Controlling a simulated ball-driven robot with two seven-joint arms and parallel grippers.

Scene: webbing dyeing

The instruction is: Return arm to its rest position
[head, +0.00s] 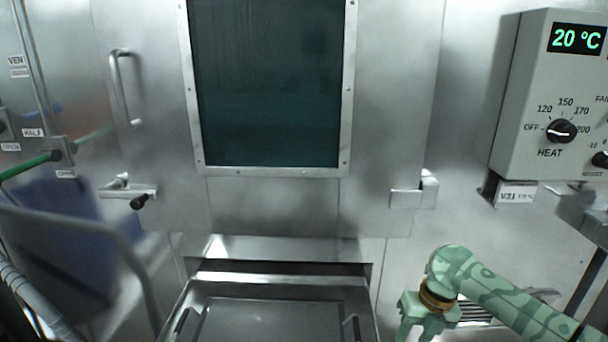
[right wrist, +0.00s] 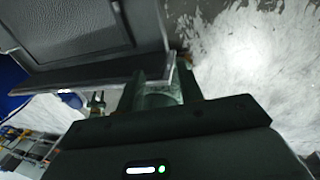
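My right arm comes in from the right edge of the head view, green with a camouflage pattern. Its gripper (head: 416,330) points down beside the right side of the metal tray, its lower end cut off by the frame. My left arm is not seen in the head view. A small pale two-pronged part (right wrist: 97,104) in the right wrist view may be my left gripper; it is too small to be sure.
A metal tray (head: 220,290) with handles juts out below the steel machine door and its dark window (head: 265,80). A control box (head: 515,100) reads 20 °C, its heat knob (head: 561,131) near OFF. A blue bin (head: 50,225) and a rail stand at left. Pale floor (right wrist: 245,70) is open.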

